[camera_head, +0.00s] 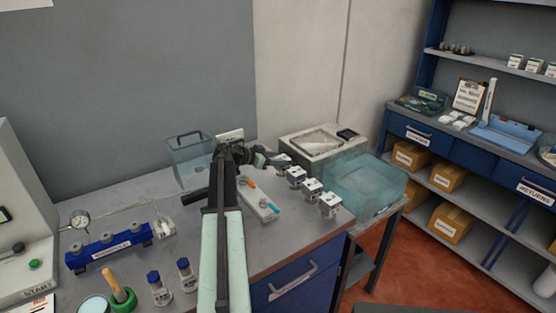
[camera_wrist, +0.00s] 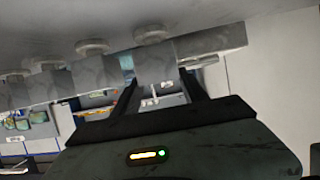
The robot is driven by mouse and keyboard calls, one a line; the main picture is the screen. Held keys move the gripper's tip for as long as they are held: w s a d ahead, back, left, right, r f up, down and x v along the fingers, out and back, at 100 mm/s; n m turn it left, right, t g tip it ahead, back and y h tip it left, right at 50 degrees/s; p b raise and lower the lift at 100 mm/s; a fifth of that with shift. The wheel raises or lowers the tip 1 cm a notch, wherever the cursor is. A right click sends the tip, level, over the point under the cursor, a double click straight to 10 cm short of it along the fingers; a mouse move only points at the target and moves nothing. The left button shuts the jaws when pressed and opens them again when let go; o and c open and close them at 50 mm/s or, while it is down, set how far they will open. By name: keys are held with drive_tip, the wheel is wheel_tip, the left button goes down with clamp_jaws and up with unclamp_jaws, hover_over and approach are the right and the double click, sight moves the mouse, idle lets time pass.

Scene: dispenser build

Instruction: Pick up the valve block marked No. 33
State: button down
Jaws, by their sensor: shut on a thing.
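My gripper (camera_head: 272,158) is at the far end of the row, shut on the farthest valve block (camera_head: 283,160). In the wrist view, which is tipped over, this block (camera_wrist: 154,65) sits between the two dark fingers (camera_wrist: 161,84), with its neighbours to the left. I cannot read any block's number, so I cannot tell which is No. 33.
A clear bin (camera_head: 187,160) stands behind my arm. A pale box with a tray top (camera_head: 309,141) and a translucent blue tub (camera_head: 366,185) lie beyond the row. A tray with orange and blue tools (camera_head: 258,205) lies left of the blocks. Shelving (camera_head: 470,185) stands at right.

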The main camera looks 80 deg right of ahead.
wheel_tip(320, 180, up, 17)
drive_tip(key=p, duration=1.7)
drive_tip(key=shift+r, duration=0.2)
